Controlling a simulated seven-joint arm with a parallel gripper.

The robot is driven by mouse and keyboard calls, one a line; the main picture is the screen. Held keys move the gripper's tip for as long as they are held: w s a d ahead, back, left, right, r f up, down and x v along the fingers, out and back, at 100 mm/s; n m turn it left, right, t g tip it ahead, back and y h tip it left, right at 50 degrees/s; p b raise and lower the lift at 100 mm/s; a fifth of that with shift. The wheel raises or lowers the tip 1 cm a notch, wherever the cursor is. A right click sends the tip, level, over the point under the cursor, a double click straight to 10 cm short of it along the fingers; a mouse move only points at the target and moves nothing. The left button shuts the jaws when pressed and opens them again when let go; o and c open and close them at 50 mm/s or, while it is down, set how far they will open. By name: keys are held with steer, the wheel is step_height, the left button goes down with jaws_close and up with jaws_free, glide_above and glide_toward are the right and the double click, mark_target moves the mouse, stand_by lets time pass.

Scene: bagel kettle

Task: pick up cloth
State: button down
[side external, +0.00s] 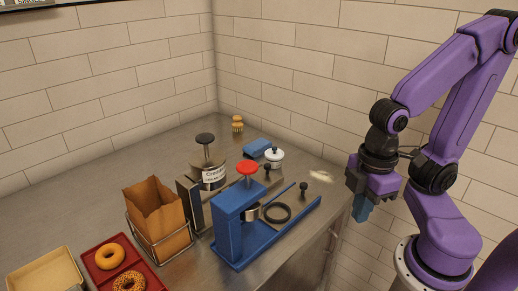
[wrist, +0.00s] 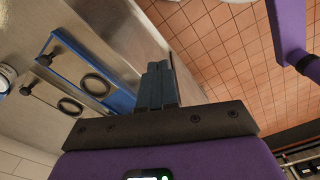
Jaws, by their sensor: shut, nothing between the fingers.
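A small blue folded item (side external: 257,147), which looks like the cloth, lies at the back of the metal counter, beside a white lidded jar. Its details are too small to be sure. I cannot make it out in the wrist view. My gripper (side external: 362,208) hangs off the counter's right edge, pointing down, well to the right of the blue item and apart from it. In the wrist view, my gripper's fingers (wrist: 159,84) are together with nothing between them.
A blue stand (side external: 232,222) with a red knob and a dark ring is between, nearer the front. The white jar (side external: 274,158), a labelled pump container (side external: 211,175), a paper bag (side external: 157,210) and a red bagel tray (side external: 95,271) stand on the counter (side external: 60,215). Bare counter shows at left.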

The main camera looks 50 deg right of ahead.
steer(key=shift+c, duration=0.5)
jaws_free()
